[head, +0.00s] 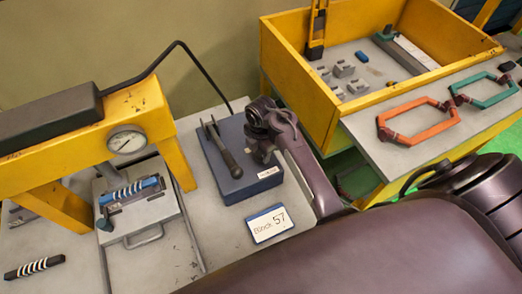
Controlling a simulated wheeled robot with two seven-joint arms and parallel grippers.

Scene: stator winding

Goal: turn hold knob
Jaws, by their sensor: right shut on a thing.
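A blue-grey box (235,182) with a pale label sits on the table left of my right arm. A dark lever (224,150) lies across its top. My right gripper (262,158) reaches down onto the right side of the box's top, beside the lever. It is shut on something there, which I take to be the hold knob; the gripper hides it. My left gripper is not in view.
A yellow press frame (140,105) with a gauge (127,139) stands at left, over a plate holding a striped blue part (133,190). A striped dark bar (35,267) and a "Block 57" card (269,222) lie nearby. A yellow-walled tray (300,80) and orange (418,137) and green (486,103) frames are at right.

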